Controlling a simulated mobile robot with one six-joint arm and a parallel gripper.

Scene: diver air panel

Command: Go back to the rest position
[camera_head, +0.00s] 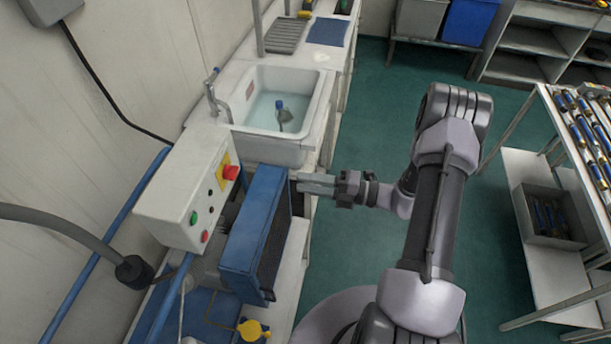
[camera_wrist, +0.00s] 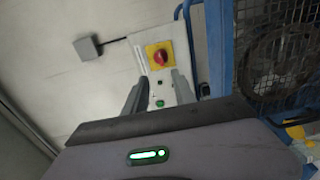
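Past the fingers is a white control box (camera_head: 187,190) with a red knob on a yellow plate (camera_wrist: 158,55) and a green button (camera_wrist: 160,104). The box also shows in the wrist view (camera_wrist: 150,36).
A white sink (camera_head: 290,100) with a tap is above the housing. A blue-framed fan guard (camera_wrist: 275,65) is at right in the wrist view. A rack of cylinders (camera_head: 590,125) and a dark crate (camera_head: 550,215) stand at right. Green floor (camera_head: 385,120) is clear between.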

